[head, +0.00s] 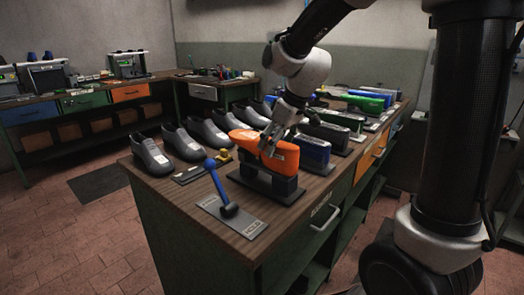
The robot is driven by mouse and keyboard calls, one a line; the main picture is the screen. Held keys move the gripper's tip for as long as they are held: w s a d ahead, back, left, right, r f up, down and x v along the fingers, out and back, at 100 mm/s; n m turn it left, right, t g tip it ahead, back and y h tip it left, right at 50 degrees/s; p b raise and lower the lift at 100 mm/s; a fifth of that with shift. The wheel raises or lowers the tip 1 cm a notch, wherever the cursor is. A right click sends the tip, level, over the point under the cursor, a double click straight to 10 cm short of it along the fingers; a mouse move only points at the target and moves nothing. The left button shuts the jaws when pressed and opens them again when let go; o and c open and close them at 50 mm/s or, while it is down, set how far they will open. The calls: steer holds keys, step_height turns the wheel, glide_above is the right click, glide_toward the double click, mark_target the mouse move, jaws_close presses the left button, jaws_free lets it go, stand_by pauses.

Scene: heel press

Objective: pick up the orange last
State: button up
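The orange last (282,159) rests on a black stand (255,179) near the front corner of the wooden workbench. It carries a small white label. My gripper (272,146) reaches down from above to the upper part of the last, with its fingers against or just in front of it. I cannot tell whether the fingers touch the last or how far apart they are. The far side of the last is hidden.
Several dark grey shoes (181,144) line the left. Blue (312,150), black and green blocks stand closely behind. The green bench (197,237) has a drawer handle at its front.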

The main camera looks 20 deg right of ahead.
steer(key=x, duration=0.4)
steer(key=shift+a+f, duration=0.1)
steer(key=shift+f, duration=0.1)
steer(key=shift+r, duration=0.1)
steer(key=c, duration=1.3)
